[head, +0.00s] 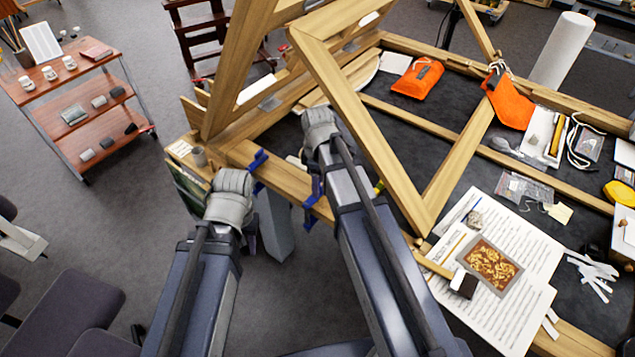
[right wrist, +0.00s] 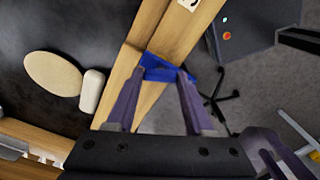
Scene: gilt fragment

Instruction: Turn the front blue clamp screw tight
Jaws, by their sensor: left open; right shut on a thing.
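Two blue clamps sit on the near wooden rail in the head view: one (head: 258,162) at the left, and one (head: 313,192) further right and nearer to me, partly covered by my right arm. In the right wrist view, my right gripper (right wrist: 160,76) has its fingertips at a blue clamp part (right wrist: 166,68) on the wooden rail and is shut on it. The turn of the screw cannot be read. My left gripper (head: 250,238) hangs off the rail, below the left clamp. It is open and mostly hidden by its own wrist.
The wooden frame (head: 352,115) leans up over the dark tabletop behind the rail. Printed sheets (head: 500,310) lie at right, with orange pouches (head: 418,78) behind. A beige oval (right wrist: 52,80) and a white block (right wrist: 92,90) lie beside the rail. A trolley (head: 75,110) stands at left.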

